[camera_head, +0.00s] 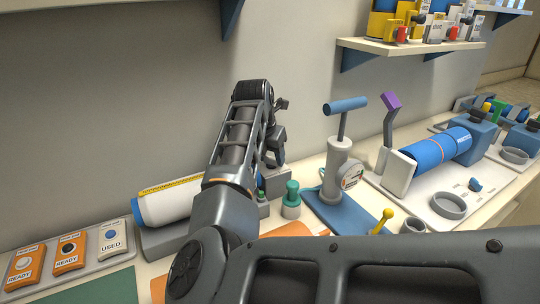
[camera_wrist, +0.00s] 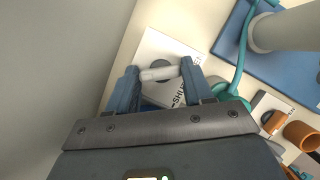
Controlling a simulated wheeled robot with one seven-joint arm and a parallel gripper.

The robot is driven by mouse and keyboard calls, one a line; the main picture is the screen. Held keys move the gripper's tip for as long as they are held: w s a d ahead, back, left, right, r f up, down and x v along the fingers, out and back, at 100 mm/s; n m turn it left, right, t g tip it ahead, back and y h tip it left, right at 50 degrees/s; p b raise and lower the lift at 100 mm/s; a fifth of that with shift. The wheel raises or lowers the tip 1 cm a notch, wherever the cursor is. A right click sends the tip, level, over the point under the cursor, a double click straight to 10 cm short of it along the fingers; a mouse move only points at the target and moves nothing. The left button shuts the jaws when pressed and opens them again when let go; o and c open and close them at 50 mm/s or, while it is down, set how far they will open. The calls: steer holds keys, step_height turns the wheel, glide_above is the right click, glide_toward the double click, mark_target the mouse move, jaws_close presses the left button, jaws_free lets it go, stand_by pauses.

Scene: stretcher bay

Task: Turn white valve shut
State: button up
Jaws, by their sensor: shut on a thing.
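The white valve handle (camera_wrist: 159,73) is a short pale bar over a dark round hub on a white plate (camera_wrist: 158,45) in the wrist view. Part of a word, apparently "SHUT", is printed on the plate beside it. My gripper (camera_wrist: 158,68) has its two blue fingers at the two ends of the bar and is shut on it. The bar lies nearly level across the wrist picture, tilted slightly up to the right. In the head view my gripper (camera_head: 275,150) points down behind the bench items, and the valve is hidden there.
A white roll (camera_head: 168,203) lies left, near a tray of cards (camera_head: 85,258). The wall is close behind.

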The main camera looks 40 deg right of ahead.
steer(key=n+t, duration=0.1)
steer(key=n, duration=0.1)
steer(key=n+t+y, duration=0.1)
steer(key=n, duration=0.2)
steer(key=shift+s+n, duration=0.1)
steer(key=shift+n, duration=0.2)
steer(key=n+y, duration=0.1)
steer(key=n, duration=0.1)
steer(key=n+t+y+b, duration=0.1)
steer(key=n, duration=0.2)
steer(key=shift+d, duration=0.15)
steer(key=shift+n, duration=0.3)
steer(key=o, duration=1)
steer(key=shift+s, duration=0.1)
steer(key=shift+o, duration=0.2)
steer(key=shift+r, duration=0.1)
steer(key=d+b+v, duration=0.1)
steer(key=v, duration=0.6)
steer(key=shift+a+r, duration=0.35)
steer(key=shift+a, duration=0.1)
steer(key=shift+s+a, duration=0.1)
steer(key=shift+s, duration=0.1)
